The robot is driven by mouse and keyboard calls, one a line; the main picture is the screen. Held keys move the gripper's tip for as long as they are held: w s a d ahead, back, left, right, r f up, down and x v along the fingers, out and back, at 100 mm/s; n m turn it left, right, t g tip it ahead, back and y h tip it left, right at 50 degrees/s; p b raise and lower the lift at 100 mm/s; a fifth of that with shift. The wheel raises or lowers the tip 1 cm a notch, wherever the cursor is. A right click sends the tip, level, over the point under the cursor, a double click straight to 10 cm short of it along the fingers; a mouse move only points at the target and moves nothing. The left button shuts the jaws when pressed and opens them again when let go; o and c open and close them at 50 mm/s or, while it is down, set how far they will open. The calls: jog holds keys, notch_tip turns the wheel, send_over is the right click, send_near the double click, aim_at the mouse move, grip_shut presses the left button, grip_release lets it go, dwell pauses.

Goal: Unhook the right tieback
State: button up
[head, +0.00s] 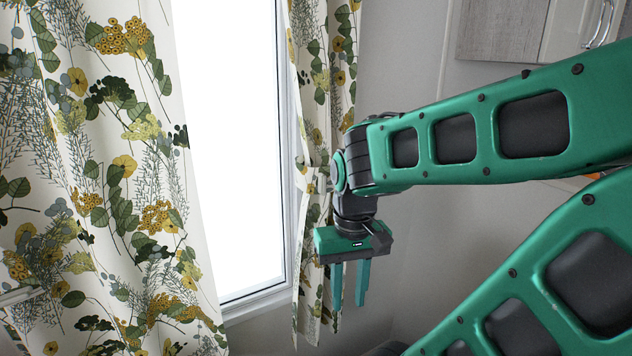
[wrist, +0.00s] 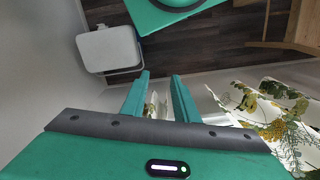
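The right curtain (head: 322,75), white with green and yellow leaves, hangs at the right edge of the window. It narrows at a pale band (head: 321,180), which looks like the right tieback. My arm partly covers it, and its hook cannot be made out. My gripper (head: 349,285) points down in front of the curtain's lower part, below the band. In the wrist view its two fingers (wrist: 159,97) are apart. A small patterned patch shows between them, seemingly curtain cloth; I cannot tell whether they touch it.
The left curtain (head: 110,150) hangs wide beside the bright window (head: 235,130). A cabinet (head: 505,28) with a metal handle is at the upper right. The wrist view shows a white box (wrist: 108,48) on the dark floor (wrist: 215,40) and wooden furniture (wrist: 290,30).

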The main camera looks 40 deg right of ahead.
aim_at(323, 174)
jog(key=w+d+r+n, duration=0.1)
jog(key=w+d+r, duration=0.2)
jog(key=w+r, duration=0.3)
jog(key=w+d+r+n, duration=0.1)
jog(key=w+d+r, duration=0.3)
jog(key=r, duration=0.7)
jog(key=w+d+r+n, duration=0.1)
jog(key=w+d+r, duration=0.2)
jog(key=w+r, duration=0.4)
jog(key=shift+w+d+r, duration=0.2)
jog(key=shift+r, duration=0.3)
jog(key=shift+w+d+r, duration=0.15)
jog(key=shift+r, duration=0.35)
jog(key=shift+f, duration=5.45)
grip_shut()
jog(key=shift+n, duration=0.3)
